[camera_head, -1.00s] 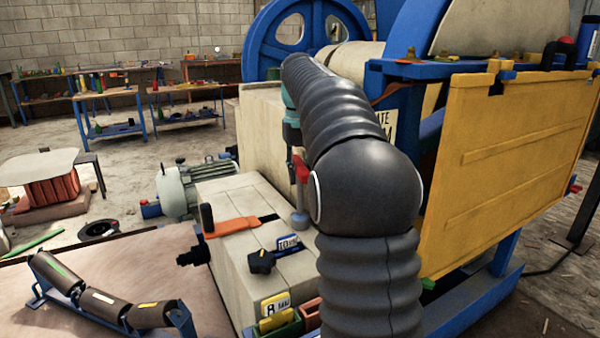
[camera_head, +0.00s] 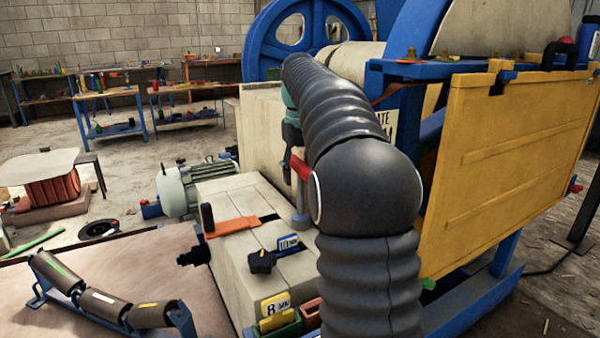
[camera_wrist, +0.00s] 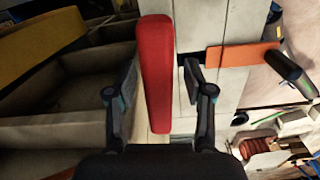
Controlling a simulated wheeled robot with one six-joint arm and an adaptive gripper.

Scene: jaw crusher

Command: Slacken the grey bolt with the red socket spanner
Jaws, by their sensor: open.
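The red socket spanner's handle shows in the wrist view (camera_wrist: 156,72) as a long red bar running between my two fingers. In the head view its red part (camera_head: 302,168) shows just left of my arm, above the pale machine block. A grey upright piece with a round foot (camera_head: 300,214) stands below it; I cannot tell whether this is the spanner's shaft and socket or the grey bolt. My gripper (camera_wrist: 158,88) is open, with one finger on each side of the bar and gaps showing. My arm hides most of this spot in the head view.
An orange-handled tool (camera_head: 232,226) lies on the block, near a black knob (camera_head: 262,261) and a blue labelled holder (camera_head: 288,243). A yellow panel (camera_head: 510,165) stands at right. A roller frame (camera_head: 100,300) lies at lower left.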

